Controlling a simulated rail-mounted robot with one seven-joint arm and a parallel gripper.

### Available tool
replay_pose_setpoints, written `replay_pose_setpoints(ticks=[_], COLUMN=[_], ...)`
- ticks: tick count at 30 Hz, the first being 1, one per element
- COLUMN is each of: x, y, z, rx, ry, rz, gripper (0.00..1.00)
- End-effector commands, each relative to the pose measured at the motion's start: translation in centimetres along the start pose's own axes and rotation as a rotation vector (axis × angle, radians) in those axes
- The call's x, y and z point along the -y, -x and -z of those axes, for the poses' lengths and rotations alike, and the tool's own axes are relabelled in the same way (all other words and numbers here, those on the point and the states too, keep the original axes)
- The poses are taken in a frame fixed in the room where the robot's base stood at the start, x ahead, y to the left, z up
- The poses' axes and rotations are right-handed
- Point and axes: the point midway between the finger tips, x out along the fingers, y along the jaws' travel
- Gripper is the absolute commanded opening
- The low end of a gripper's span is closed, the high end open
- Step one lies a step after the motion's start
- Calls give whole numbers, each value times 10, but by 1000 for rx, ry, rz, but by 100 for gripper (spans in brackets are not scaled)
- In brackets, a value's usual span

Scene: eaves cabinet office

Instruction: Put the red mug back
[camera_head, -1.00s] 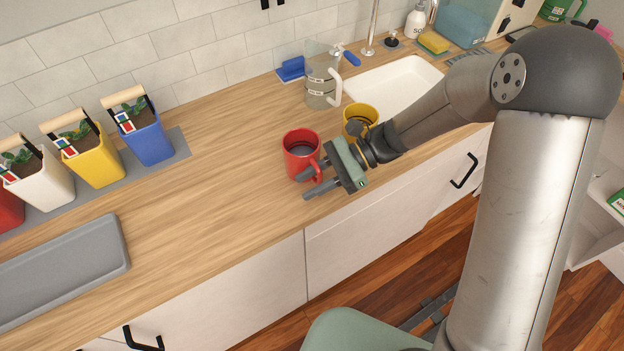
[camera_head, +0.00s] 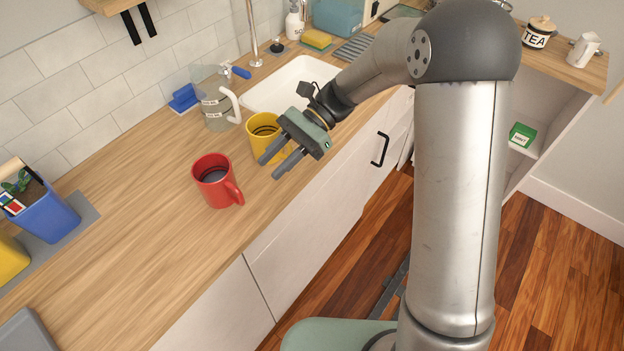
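The red mug (camera_head: 212,183) stands upright on the wooden counter, with its handle toward the front right and dark contents or a dark interior showing. My gripper (camera_head: 271,167) is to the right of the red mug and apart from it. Its two fingers are spread with a gap between them and nothing held. The fingers reach in front of the yellow mug (camera_head: 262,128) and hide part of it; I cannot tell whether they touch it.
A glass pitcher (camera_head: 214,112) stands behind the mugs, near a blue object (camera_head: 184,98) at the wall. The white sink (camera_head: 292,84) is further right. A blue planter (camera_head: 50,217) stands at left. The counter (camera_head: 140,200) between planter and red mug is clear.

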Motion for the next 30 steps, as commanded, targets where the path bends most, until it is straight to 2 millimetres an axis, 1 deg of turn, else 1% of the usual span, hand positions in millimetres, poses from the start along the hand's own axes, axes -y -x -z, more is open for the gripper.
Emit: replay_pose_setpoints(ticks=[5,8,11,14,15,17,18,21,24,25,27,30], x=[-1,-13,-42,-92,-113,-145,-165,-209,-240,-248,-260,-268], y=[1,4,12,26,33,42,48,60,68,70,73,75], z=[0,-2,-4,-1,1,4,7,13,18,19,21,23], rx=[-6,-59,-197,-414,-504,-635,-718,-894,-1023,-1051,-1102,-1138], ry=[3,31,105,227,281,362,413,532,623,644,682,712], rz=[-1,-5,-22,-65,-92,-139,-173,-268,-356,-378,-420,-455], gripper=[32,32,32,32,32,32,32,32,32,32,32,32])
